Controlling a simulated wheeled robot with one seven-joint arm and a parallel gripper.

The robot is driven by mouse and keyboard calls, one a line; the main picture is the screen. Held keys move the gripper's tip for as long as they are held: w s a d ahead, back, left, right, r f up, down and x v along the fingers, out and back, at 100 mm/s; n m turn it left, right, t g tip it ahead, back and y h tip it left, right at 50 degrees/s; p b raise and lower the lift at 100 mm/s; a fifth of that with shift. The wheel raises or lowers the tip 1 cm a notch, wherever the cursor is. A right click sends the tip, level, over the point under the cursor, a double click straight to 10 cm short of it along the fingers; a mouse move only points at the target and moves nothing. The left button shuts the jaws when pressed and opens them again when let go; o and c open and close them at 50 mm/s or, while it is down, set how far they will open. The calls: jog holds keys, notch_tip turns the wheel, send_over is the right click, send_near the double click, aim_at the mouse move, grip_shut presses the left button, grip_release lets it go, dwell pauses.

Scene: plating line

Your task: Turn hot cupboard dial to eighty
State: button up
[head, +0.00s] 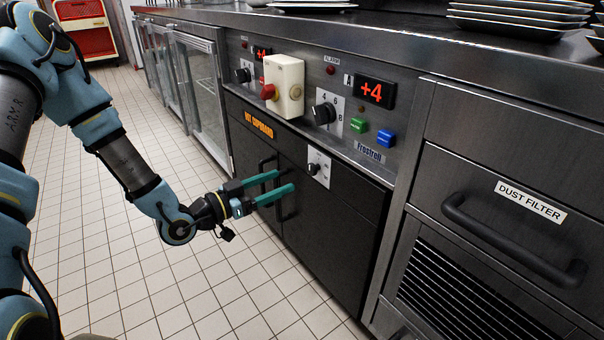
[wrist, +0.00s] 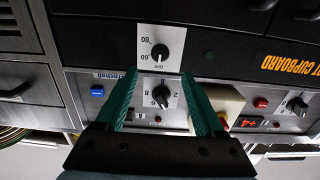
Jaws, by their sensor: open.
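The hot cupboard dial (head: 313,169) is a small black knob on a white plate, high on the black cupboard front. My gripper (head: 286,181) has two teal fingers, open and empty, in front of the cupboard doors, left of and slightly below the dial. In the wrist view my gripper (wrist: 160,74) has its fingers spread, apart from the knob.
Above is a steel panel with a larger black dial (head: 325,113), a cream box with a red knob (head: 284,86), green (head: 359,125) and blue (head: 386,138) buttons and red displays. Door handles (head: 287,200) stick out by my fingers. A drawer handle (head: 512,240) is at right.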

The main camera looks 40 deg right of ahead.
aim_at(310, 169)
jog(key=d, duration=0.9)
jog(key=shift+s+d+b, duration=0.1)
jog(key=shift+s+b, duration=0.2)
jog(key=shift+b, duration=0.1)
grip_shut()
